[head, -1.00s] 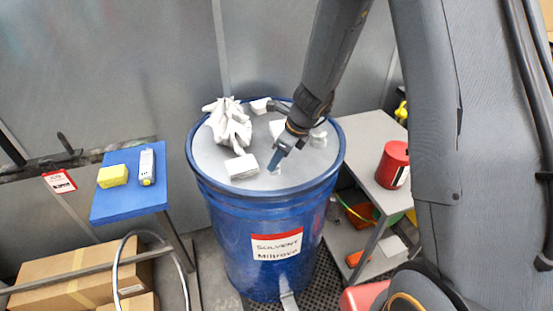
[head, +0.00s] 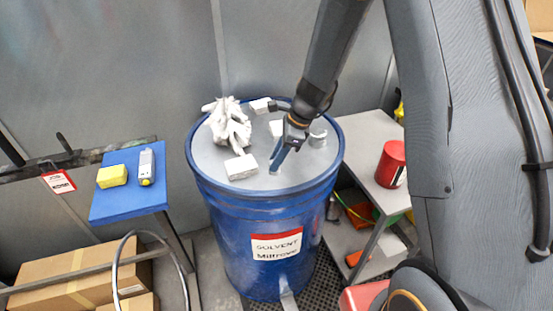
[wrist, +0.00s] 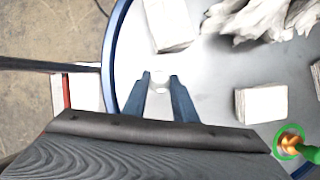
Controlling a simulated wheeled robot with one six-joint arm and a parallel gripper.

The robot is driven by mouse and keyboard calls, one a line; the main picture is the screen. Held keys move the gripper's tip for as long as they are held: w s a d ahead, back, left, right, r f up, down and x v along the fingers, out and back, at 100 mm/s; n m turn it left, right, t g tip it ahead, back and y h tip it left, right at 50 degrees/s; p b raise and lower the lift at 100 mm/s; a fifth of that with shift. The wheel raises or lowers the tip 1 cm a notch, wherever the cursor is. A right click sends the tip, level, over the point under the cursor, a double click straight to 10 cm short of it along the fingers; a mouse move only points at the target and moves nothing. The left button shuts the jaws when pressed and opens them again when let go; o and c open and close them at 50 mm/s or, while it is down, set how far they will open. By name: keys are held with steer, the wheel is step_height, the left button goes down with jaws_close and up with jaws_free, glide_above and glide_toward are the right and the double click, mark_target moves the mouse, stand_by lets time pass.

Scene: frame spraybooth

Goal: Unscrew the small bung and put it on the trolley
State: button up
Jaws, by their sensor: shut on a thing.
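The small bung (wrist: 159,86) is a pale round piece in the grey lid of the blue solvent drum (head: 276,230), near the drum's front edge. In the head view it is mostly hidden by my fingers. My gripper (head: 276,165) points down at the lid, its two blue fingers on either side of the bung and shut on it. In the wrist view the fingers (wrist: 160,78) flank it. I cannot tell how far it is unscrewed. A grey shelved stand (head: 362,135) to the right of the drum looks like the trolley.
White blocks (head: 241,167), a crumpled white cloth or glove (head: 230,124) and a larger grey cap (head: 318,139) lie on the lid. A red tin (head: 392,164) stands on the grey stand. A blue-topped table (head: 120,200) at left holds a yellow sponge (head: 112,176) and a grey device (head: 146,167).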

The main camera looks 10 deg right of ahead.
steer(key=n, duration=0.2)
steer(key=n+g, duration=0.1)
steer(key=n, duration=0.1)
steer(key=shift+w+g, duration=0.2)
steer(key=shift+g, duration=0.1)
steer(key=n, duration=0.1)
steer(key=n+g, duration=0.1)
steer(key=n, duration=0.1)
steer(key=shift+w+f+n+h+b, duration=0.1)
steer(key=shift+w+n+h+b, duration=0.1)
steer(key=shift+n+h+b, duration=0.15)
steer(key=shift+n+g, duration=0.3)
steer(key=shift+n, duration=0.25)
steer(key=o, duration=0.7)
steer(key=shift+s, duration=0.1)
